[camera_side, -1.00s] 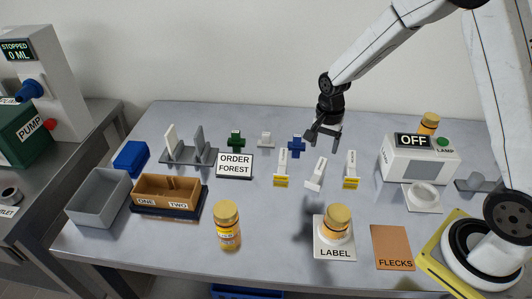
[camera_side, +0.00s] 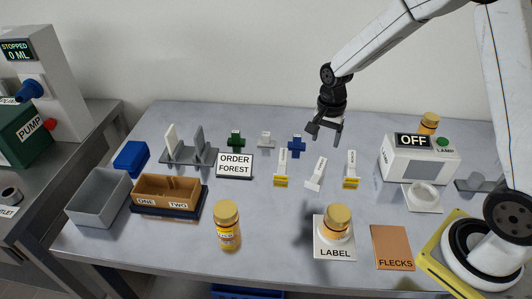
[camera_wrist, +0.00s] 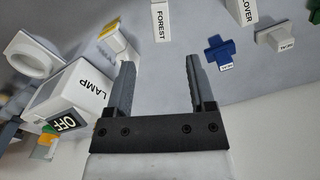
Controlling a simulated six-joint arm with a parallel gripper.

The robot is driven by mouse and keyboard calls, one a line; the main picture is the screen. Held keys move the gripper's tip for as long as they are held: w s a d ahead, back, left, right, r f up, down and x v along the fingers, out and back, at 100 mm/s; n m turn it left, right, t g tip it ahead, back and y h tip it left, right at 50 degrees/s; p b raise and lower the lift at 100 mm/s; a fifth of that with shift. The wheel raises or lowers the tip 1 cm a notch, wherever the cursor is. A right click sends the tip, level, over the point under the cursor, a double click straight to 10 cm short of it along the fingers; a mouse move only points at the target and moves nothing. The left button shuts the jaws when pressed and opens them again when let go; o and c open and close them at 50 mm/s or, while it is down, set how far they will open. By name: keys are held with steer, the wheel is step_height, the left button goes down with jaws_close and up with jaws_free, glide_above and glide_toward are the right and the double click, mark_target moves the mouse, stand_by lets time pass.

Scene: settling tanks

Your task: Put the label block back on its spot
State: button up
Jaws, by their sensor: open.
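Several white label blocks stand on the table. The middle one, marked FOREST in the wrist view (camera_wrist: 161,20), sits at a slant in the side view (camera_side: 317,173), with no yellow visible at its foot. The left block (camera_side: 282,166), whose lettering in the wrist view ends in LOVER (camera_wrist: 242,10), and the right block (camera_side: 351,168) stand over yellow marks. My gripper (camera_side: 324,136) is open and empty, held above the table behind these blocks. Its two fingers (camera_wrist: 160,66) show apart in the wrist view with nothing between them.
A blue cross piece (camera_side: 297,146) and a small white piece (camera_side: 266,139) stand near the blocks. The LAMP box (camera_side: 419,160), showing OFF, is at right. A sign (camera_side: 235,165) reads ORDER FOREST. A jar (camera_side: 338,221) stands on the LABEL mat (camera_side: 334,253).

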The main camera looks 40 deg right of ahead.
steer(key=s+a+r+n+t, duration=0.1)
steer(key=s+a+n, duration=0.1)
steer(key=s+n, duration=0.4)
steer(key=s+a+r+n+t, duration=0.1)
steer(key=s+a+r+n, duration=0.1)
steer(key=s+n, duration=0.5)
steer(key=shift+a+t, duration=0.3)
steer(key=shift+a, duration=0.35)
